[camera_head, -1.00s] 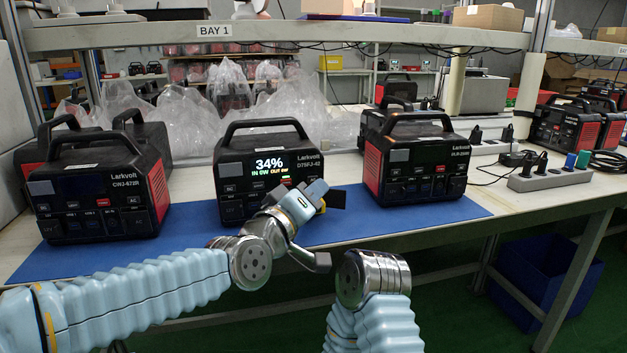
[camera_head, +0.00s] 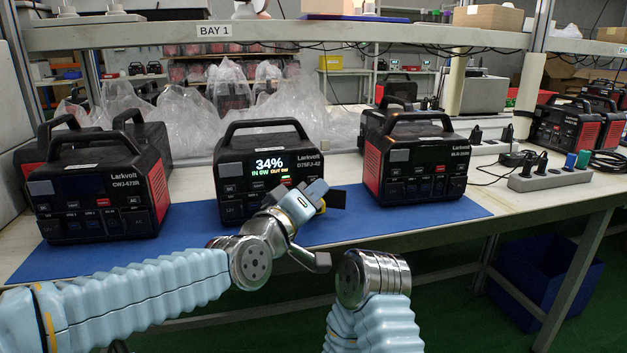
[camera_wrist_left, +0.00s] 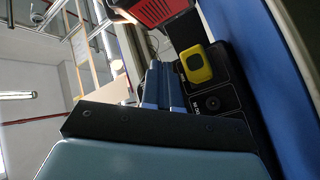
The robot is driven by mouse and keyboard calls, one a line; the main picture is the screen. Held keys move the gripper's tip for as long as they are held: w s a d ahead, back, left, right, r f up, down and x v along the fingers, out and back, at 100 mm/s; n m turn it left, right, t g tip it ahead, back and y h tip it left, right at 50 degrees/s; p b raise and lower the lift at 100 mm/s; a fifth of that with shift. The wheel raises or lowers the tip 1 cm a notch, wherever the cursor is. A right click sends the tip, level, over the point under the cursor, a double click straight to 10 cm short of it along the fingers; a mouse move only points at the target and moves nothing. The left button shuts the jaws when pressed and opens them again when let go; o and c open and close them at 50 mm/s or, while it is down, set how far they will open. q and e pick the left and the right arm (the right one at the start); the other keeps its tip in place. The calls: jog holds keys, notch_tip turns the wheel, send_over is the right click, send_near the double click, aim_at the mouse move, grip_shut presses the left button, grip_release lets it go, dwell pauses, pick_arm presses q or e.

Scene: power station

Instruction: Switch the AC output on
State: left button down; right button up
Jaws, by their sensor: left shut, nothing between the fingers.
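The middle black power station (camera_head: 268,172) stands on the blue mat with its screen (camera_head: 270,165) lit, reading 34% with IN 0W and an OUT line. My right gripper is out of view.
Dark-screened power stations stand to the left (camera_head: 95,190) and right (camera_head: 415,160) on the blue mat (camera_head: 425,215). A white power strip (camera_head: 548,180) and cables lie at the right. Plastic bags (camera_head: 300,105) are behind.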

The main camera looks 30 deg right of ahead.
pick_arm(q)
jog(key=shift+w, duration=0.1)
jog(key=shift+w+d, duration=0.1)
jog(key=shift+w, duration=0.25)
jog(key=shift+w+d, duration=0.1)
jog(key=shift+w, duration=0.3)
dwell(0.4)
jog(key=shift+s+a+b, duration=0.2)
jog(key=shift+s+b, duration=0.5)
jog(key=shift+s, duration=0.15)
jog(key=shift+s+a+b, duration=0.1)
jog(key=shift+s+b, duration=0.25)
jog(key=shift+s, duration=0.15)
jog(key=s, duration=0.2)
jog(key=s+a+b, duration=0.1)
jog(key=s, duration=0.2)
